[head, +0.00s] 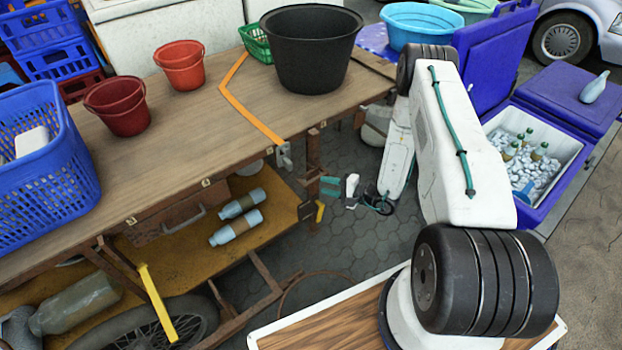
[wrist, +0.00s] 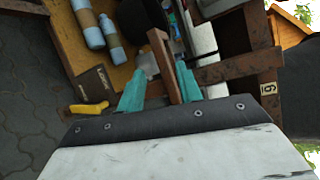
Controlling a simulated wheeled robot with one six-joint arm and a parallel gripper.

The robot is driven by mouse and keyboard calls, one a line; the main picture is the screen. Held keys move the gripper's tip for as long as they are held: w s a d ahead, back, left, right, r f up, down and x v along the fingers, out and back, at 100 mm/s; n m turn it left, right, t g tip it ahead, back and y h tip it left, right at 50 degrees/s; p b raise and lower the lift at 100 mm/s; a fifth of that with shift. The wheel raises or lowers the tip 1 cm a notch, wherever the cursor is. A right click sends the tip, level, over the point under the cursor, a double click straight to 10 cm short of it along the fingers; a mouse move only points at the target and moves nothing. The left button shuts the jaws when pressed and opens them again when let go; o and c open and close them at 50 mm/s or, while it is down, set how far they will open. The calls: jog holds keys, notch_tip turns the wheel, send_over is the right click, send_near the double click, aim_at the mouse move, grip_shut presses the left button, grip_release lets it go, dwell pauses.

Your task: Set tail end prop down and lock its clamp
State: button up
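A rusty brown bar, which may be the tail end prop, hangs below the cart's near right end in the head view (head: 313,165). A brown bar (wrist: 162,55) also runs between my teal fingers in the wrist view, close to the right finger. My gripper (head: 329,187) is just right of the cart end; in the wrist view my gripper (wrist: 160,90) has its fingers apart, with a gap left of the bar. A metal fitting (head: 284,156) sits at the table edge by the orange strap. I cannot tell whether it is the clamp. The prop's foot is not clear.
The wooden cart top (head: 205,125) carries red buckets, a blue basket (head: 45,165) and a black tub (head: 310,50). Bottles (head: 238,225) lie on the lower shelf. A yellow lever (head: 157,305) stands near the wheel. A blue cooler (head: 540,150) is at right. Paving shows between.

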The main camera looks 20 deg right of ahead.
aim_at(317, 180)
jog(key=shift+w+d+n+t+h, duration=0.2)
jog(key=shift+w+n+t+h, duration=0.1)
jog(key=shift+w+n, duration=0.35)
jog(key=x, duration=0.7)
jog(key=shift+a, duration=0.1)
grip_shut()
